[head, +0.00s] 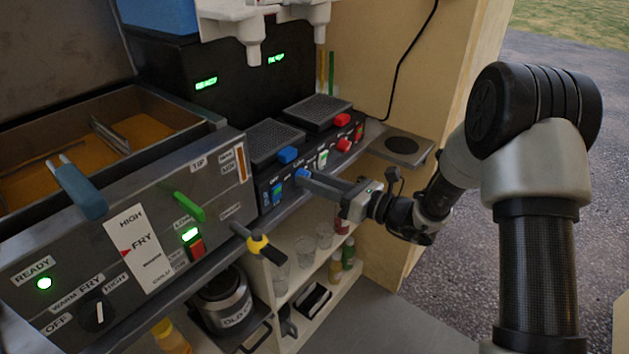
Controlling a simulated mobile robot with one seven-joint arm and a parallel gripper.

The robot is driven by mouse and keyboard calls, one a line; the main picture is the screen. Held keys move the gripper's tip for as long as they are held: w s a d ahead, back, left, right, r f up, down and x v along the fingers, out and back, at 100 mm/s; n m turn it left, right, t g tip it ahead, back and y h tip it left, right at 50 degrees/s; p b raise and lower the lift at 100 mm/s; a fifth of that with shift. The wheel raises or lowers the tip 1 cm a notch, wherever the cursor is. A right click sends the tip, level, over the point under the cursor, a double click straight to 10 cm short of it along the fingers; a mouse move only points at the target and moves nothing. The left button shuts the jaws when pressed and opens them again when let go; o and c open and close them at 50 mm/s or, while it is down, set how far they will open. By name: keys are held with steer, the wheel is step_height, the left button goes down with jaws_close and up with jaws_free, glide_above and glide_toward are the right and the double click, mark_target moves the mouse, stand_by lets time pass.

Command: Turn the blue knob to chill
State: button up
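The fryer (120,240) with a green lever (188,206) stands at the left. A yellow-collared handle (258,244) juts out below my gripper. Shelves with cups and bottles are underneath.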

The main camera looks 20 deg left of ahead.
steer(key=c, duration=0.4)
steer(key=shift+c, duration=0.2)
steer(key=n+b, duration=0.1)
steer(key=n, duration=0.4)
steer(key=n+h+b, duration=0.1)
steer(key=n+b, duration=0.1)
steer(key=n, duration=0.4)
steer(key=shift+s+h+b, duration=0.15)
steer(key=shift+h+b, duration=0.15)
stand_by(0.3)
steer(key=o, duration=1.1)
steer(key=shift+r, duration=0.1)
steer(key=shift+c, duration=0.2)
